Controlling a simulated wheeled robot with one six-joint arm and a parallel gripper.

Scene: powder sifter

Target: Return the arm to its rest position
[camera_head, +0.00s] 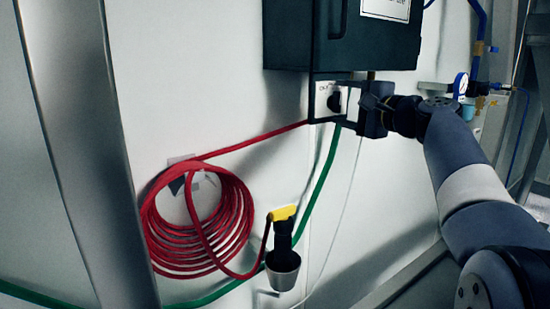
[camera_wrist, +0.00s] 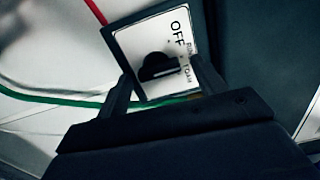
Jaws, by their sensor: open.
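My gripper (camera_head: 350,103) is at the small switch plate below the dark wall box, with my arm reaching in from the lower right. In the wrist view my gripper (camera_wrist: 165,85) has its two fingers apart, one on each side of a black rotary knob (camera_wrist: 160,66). The knob sits on a white switch plate (camera_wrist: 128,38) with "OFF" printed at the top and other lettering at the right. In the head view the knob (camera_head: 334,102) shows just left of the fingers. I cannot tell whether the fingers touch it.
The dark box (camera_head: 345,45) is right above the plate. A red coiled hose (camera_head: 205,225) hangs at the left, beside a yellow-topped nozzle (camera_head: 283,213) in a metal cup (camera_head: 282,270). A green cable (camera_head: 318,190) runs below.

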